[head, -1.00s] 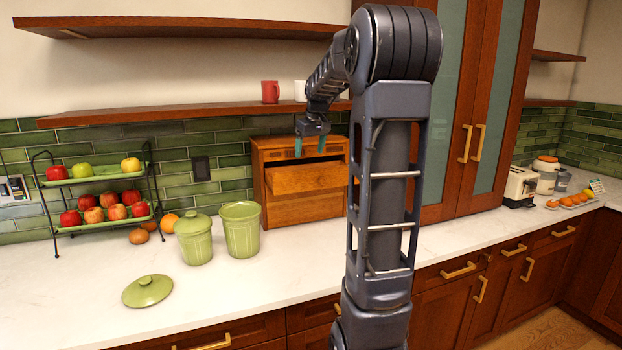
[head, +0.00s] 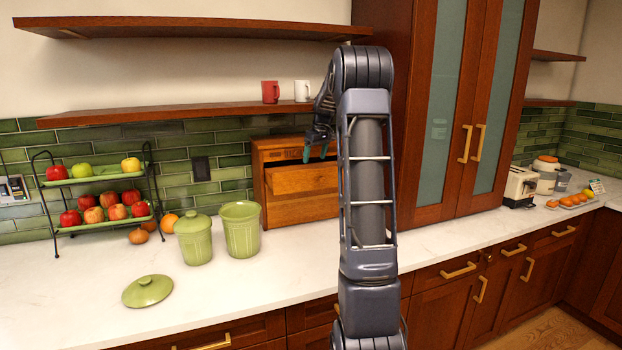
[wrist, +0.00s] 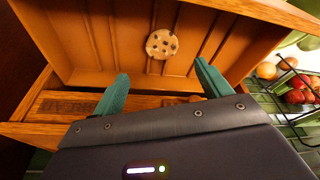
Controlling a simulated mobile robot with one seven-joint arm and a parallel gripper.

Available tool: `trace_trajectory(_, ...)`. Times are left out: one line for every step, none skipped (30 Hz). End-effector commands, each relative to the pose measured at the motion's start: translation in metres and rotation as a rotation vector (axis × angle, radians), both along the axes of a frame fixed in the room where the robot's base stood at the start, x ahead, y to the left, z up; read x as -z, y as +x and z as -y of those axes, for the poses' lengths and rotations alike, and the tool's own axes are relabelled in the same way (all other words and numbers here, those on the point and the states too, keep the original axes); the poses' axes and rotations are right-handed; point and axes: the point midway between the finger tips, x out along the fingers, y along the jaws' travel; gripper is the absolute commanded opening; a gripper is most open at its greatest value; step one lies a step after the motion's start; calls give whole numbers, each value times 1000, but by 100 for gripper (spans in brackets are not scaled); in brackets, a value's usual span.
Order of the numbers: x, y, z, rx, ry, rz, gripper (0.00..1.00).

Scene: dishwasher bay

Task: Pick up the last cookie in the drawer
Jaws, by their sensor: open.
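A round cookie (wrist: 162,44) with dark chips lies on the ribbed floor of the open wooden drawer (wrist: 60,45) in the wrist view. In the head view the drawer (head: 302,179) is pulled out of the wooden box on the counter, and its inside is hidden. My gripper (wrist: 160,85) is open and empty, its two teal fingers apart, with the cookie ahead of them and between their lines. In the head view my gripper (head: 316,152) is over the right part of the drawer, partly hidden by my arm.
The wooden bread box (head: 262,153) stands against the green tiles. Left of it are an open green canister (head: 240,232), a lidded canister (head: 194,240) and a loose lid (head: 147,291). A two-tier fruit rack (head: 100,175) stands farther left. A shelf (head: 190,111) with mugs hangs above.

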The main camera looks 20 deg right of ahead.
Motion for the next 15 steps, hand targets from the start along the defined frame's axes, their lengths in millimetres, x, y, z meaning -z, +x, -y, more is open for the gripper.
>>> trace_trajectory(8,2,-1,0,1,-1,77)
trace_trajectory(12,3,-1,0,1,-1,77)
trace_trajectory(16,4,-2,0,1,-1,77)
trace_trajectory(18,4,-2,0,1,-1,77)
trace_trajectory(20,5,-2,0,1,-1,77)
trace_trajectory(21,5,-3,0,0,0,77)
trace_trajectory(23,5,-3,0,0,0,77)
trace_trajectory(24,5,-3,0,0,0,77)
trace_trajectory(26,5,-3,0,0,0,77)
trace_trajectory(29,5,-4,0,1,-1,77)
trace_trajectory(32,5,-4,0,1,-1,77)
trace_trajectory(36,5,-5,-1,1,-3,77)
trace_trajectory(40,5,-6,0,1,-1,77)
trace_trajectory(44,6,-7,0,1,-1,77)
trace_trajectory(50,5,-8,0,1,-1,77)
